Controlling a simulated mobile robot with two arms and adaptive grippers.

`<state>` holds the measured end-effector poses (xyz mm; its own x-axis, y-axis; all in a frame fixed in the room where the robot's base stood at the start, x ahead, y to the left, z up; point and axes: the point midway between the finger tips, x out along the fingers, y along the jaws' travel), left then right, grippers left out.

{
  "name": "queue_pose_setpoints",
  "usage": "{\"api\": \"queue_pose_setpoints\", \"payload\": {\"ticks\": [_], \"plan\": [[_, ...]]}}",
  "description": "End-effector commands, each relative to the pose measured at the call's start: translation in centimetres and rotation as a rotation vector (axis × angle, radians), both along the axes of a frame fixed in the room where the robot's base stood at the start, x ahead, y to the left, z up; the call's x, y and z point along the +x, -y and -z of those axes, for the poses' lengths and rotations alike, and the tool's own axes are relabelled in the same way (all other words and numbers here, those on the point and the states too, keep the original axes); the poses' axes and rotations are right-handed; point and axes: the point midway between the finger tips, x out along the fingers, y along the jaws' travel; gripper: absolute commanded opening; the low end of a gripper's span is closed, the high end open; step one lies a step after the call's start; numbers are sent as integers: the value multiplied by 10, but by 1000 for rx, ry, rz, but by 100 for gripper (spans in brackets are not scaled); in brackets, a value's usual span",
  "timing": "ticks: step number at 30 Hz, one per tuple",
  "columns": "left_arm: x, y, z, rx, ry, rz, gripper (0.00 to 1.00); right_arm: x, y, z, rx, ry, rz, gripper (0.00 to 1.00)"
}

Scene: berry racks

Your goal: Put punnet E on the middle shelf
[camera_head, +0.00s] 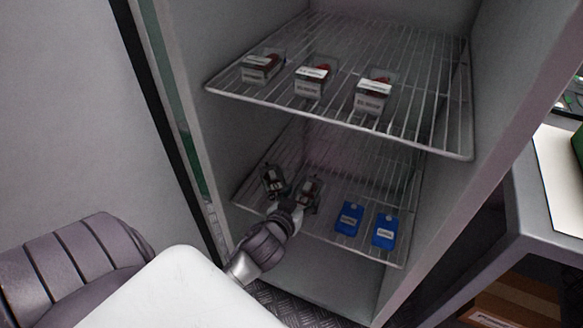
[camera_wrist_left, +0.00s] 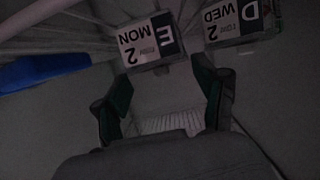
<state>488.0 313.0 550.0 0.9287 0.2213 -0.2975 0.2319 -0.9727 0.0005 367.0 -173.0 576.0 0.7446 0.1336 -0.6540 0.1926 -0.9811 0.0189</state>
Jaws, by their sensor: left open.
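Punnet E (camera_wrist_left: 150,45) shows its white label, "E MON 2", upside down in the left wrist view. In the head view it appears to be the right one of two dark punnets (camera_head: 311,187) on the lower wire shelf (camera_head: 335,183). My left gripper (camera_head: 290,196) reaches in at that shelf's front. Its fingers (camera_wrist_left: 165,100) are open, one to each side below the label in the wrist view, with nothing held. Whether they touch the punnet cannot be told. An upper wire shelf (camera_head: 425,125) is above. My right gripper is not in view.
Punnet D (camera_wrist_left: 235,20) stands close beside E, left in the head view (camera_head: 272,178). Two blue packs (camera_head: 349,218) (camera_head: 384,231) lie to the right. Three punnets (camera_head: 262,67) (camera_head: 313,80) (camera_head: 373,95) line the upper shelf's front. Cabinet walls (camera_head: 195,140) flank the shelves.

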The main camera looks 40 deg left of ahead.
Motion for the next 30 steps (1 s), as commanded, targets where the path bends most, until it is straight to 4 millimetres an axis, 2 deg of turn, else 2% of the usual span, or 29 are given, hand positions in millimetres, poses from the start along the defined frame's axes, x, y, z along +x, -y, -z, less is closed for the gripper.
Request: {"api": "queue_pose_setpoints", "payload": {"ticks": [1, 6, 12, 17, 20, 27, 30], "plan": [[-12, 3, -5, -3, -3, -2, 71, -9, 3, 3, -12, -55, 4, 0], [-44, 10, -15, -1, -3, -3, 71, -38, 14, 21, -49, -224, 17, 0], [-66, 15, -22, -1, -1, -2, 71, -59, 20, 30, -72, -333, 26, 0], [-76, 21, -20, -2, -73, -8, 71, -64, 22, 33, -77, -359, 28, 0], [-91, 35, -12, -8, -223, 10, 71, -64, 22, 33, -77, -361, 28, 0], [-154, 96, 5, -8, -642, 244, 71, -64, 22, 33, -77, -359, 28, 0], [-175, 112, 6, -1, -739, 335, 71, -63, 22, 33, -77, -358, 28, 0]]}}
